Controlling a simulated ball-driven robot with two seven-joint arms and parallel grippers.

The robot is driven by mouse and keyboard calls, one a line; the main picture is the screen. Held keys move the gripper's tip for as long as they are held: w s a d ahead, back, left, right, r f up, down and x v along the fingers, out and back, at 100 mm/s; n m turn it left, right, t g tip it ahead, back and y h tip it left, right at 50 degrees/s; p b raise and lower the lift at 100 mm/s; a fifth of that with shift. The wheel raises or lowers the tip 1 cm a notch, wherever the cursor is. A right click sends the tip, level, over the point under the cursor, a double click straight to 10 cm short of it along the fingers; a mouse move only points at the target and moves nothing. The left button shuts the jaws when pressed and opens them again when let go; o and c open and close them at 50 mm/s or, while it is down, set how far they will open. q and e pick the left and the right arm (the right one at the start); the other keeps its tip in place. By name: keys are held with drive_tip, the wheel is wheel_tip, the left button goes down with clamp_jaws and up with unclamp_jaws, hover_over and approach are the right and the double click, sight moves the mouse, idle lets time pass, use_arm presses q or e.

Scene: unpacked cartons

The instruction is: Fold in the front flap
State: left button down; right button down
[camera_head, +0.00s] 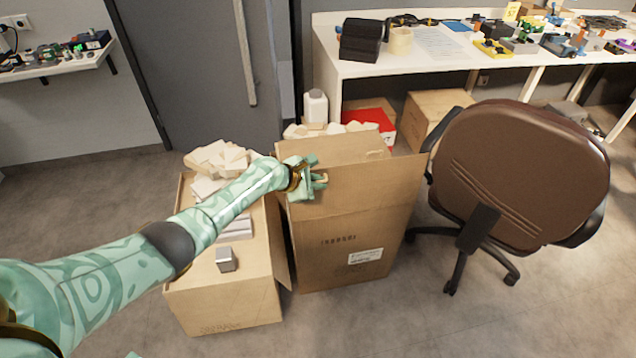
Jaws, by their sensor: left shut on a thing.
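A tall brown carton (340,255) stands on the floor in the middle, with a printed label on its near side. Its front flap (375,185) stands upright on the near side. A far flap (335,148) also stands up behind it, and a side flap (279,240) hangs down on the left. My left gripper (322,179) is at the upper left part of the front flap, shut on it. The gripper partly covers the flap's corner, and the carton's inside is hidden. My right gripper is not in view.
A lower carton (225,300) with papers, blocks and a small grey box (226,259) on top stands left of the tall one. A brown office chair (520,170) stands close on the right. A cluttered white desk (450,62) is behind. Bare floor lies in front.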

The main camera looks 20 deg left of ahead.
use_arm(q)
drive_tip(key=c, duration=1.8)
unclamp_jaws()
drive_tip(key=shift+a, duration=0.1)
drive_tip(key=shift+r, duration=0.1)
